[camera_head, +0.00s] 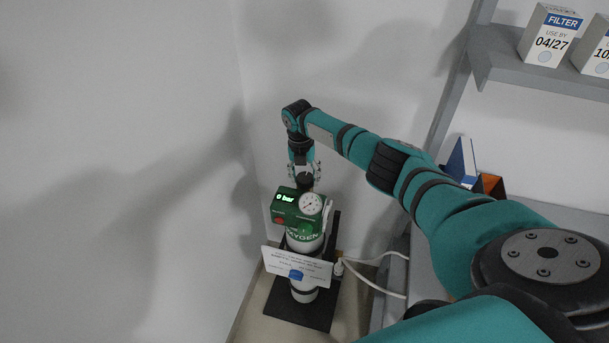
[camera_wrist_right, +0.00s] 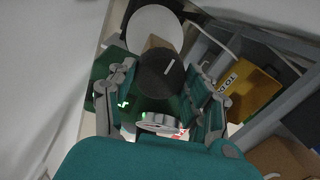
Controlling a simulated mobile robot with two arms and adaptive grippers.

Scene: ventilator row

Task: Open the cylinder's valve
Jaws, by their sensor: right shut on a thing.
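The oxygen cylinder (camera_head: 303,295) stands upright in the corner, white below with a green head (camera_head: 290,210). Its display reads 0 bar, and a round white gauge (camera_head: 311,204) sits beside the display. The dark round valve knob (camera_wrist_right: 161,73) with a pale line mark is on top of the head. My right gripper (camera_head: 304,176) points down from above, its fingers shut on the valve knob. In the right wrist view the fingers (camera_wrist_right: 163,92) sit on either side of the knob. The left gripper is not in view.
A white card (camera_head: 297,262) with a blue part hangs on the cylinder's front. A white hose (camera_head: 372,283) runs right from it. Shelving with filter boxes (camera_head: 549,36) is at the right. White walls close in behind and to the left.

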